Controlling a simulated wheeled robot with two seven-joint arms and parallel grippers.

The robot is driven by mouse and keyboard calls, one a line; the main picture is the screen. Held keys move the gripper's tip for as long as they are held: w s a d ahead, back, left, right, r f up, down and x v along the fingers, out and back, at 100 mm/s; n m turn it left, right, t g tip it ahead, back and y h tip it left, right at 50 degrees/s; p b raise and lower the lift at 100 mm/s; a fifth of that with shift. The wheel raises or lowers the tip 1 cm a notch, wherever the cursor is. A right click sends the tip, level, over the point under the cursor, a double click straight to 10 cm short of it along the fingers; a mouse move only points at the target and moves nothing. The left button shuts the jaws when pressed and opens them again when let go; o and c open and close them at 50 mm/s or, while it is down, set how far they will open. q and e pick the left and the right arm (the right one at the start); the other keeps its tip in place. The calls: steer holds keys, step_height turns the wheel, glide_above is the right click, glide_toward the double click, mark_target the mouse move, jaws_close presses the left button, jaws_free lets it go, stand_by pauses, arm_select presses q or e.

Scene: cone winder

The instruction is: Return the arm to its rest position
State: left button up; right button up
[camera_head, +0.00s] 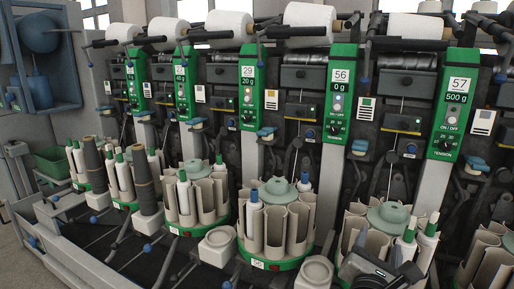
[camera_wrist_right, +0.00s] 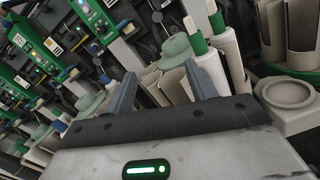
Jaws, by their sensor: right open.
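My right gripper (camera_head: 398,264) is at the bottom right of the head view, in front of a round magazine of cream tubes (camera_head: 352,232). In the right wrist view its two grey fingers stand apart, and the gripper (camera_wrist_right: 160,72) has nothing clearly held between them. Green-tipped white bobbins (camera_wrist_right: 208,62) and cream tubes stand just beyond the fingers; whether a finger touches them I cannot tell. My left gripper is not in view.
The winder fills the head view, with green control panels (camera_head: 340,92) and white yarn cones (camera_head: 309,16) above. More magazines (camera_head: 275,262) stand in a row. Two dark grey cones (camera_head: 145,182) stand at left. A pale round holder (camera_wrist_right: 290,93) is right of the gripper.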

steer(key=s+f+m+g+y, duration=0.3)
steer(key=s+f+m+g, duration=0.4)
steer(key=s+f+m, duration=0.4)
steer(key=s+a+f+m+g+y, duration=0.2)
steer(key=s+f+m+g+y, duration=0.1)
steer(key=s+m, duration=0.5)
steer(key=s+a+f+m+g+y, duration=0.25)
steer(key=s+m, duration=0.35)
steer(key=s, duration=0.3)
arm_select(q)
steer(key=p, duration=0.1)
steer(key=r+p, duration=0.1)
steer(key=p, duration=0.1)
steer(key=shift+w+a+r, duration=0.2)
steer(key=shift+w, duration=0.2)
arm_select(e)
steer(key=w+a+f+t+y, duration=0.1)
steer(key=w+a+t+y, duration=0.3)
steer(key=w+a+t, duration=0.2)
steer(key=shift+w+f+n+t, duration=0.2)
steer(key=shift+w+n+t, duration=0.2)
steer(key=shift+w+t, duration=0.15)
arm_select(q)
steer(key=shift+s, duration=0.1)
arm_select(e)
steer(key=shift+c, duration=0.3)
